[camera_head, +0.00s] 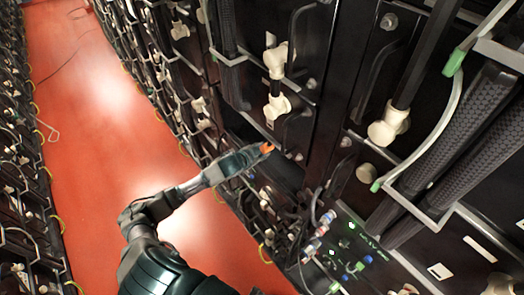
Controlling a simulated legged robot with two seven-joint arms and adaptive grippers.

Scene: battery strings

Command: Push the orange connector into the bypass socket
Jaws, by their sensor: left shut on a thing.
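My left gripper (260,151) is at mid-frame in the head view, at the end of my arm reaching up and right from the bottom. It is shut on the orange connector (267,147), of which only a small orange tip shows at the fingertips. The tip points right, toward the dark front of the battery rack. I cannot tell whether it touches anything there. I cannot clearly make out the bypass socket; the dark area beside and below the gripper hides detail. My right gripper is not in view.
Black battery modules with cream connectors (389,125) and grey metal handles fill the right side. A panel with green lights and cables (350,243) is below right of the gripper. Another rack (22,190) lines the left. The red floor aisle (95,130) between is largely clear.

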